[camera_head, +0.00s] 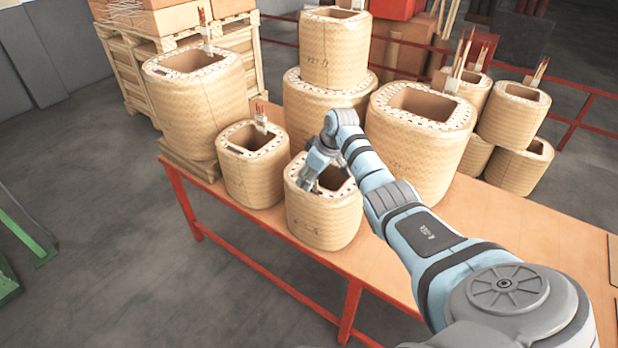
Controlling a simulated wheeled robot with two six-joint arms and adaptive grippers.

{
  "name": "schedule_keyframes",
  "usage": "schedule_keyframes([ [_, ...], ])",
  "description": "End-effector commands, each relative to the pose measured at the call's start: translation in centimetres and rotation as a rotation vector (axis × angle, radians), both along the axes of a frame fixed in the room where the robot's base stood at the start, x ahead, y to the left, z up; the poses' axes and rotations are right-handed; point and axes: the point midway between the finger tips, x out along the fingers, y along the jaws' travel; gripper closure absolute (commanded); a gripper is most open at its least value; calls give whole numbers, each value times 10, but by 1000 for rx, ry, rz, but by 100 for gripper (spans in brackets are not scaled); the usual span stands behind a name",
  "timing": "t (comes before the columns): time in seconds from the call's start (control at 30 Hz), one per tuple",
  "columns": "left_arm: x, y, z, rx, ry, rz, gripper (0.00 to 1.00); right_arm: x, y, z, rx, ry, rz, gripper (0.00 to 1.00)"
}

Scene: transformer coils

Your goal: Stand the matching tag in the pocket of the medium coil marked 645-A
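Several tan woven coils stand on the orange table (545,240). My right gripper (309,183) reaches down at the top opening of the front coil (325,218). Its fingers are small and partly lost against the coil, so I cannot tell whether they are open, shut or holding a tag. The front coil bears a faint marking, too small to read. I cannot make out which coil is marked 645-A. My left gripper is out of view.
A large coil (196,105) stands at the table's left end. Two stacked coils (334,48) stand at the back. A wooden pallet crate (130,70) is at back left.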

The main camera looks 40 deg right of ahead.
Motion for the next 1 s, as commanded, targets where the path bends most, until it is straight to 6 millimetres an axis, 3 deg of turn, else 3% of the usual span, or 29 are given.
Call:
schedule_keyframes([
  [0.27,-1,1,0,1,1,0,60,-3,-2,11,-1,-4,0,72],
  [0.6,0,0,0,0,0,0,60,-37,-11,91,-4,-2,-1,72],
  [0.7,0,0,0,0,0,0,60,-42,-13,105,-2,-1,0,72],
  [1.0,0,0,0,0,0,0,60,-45,-13,111,0,1,0,72],
])
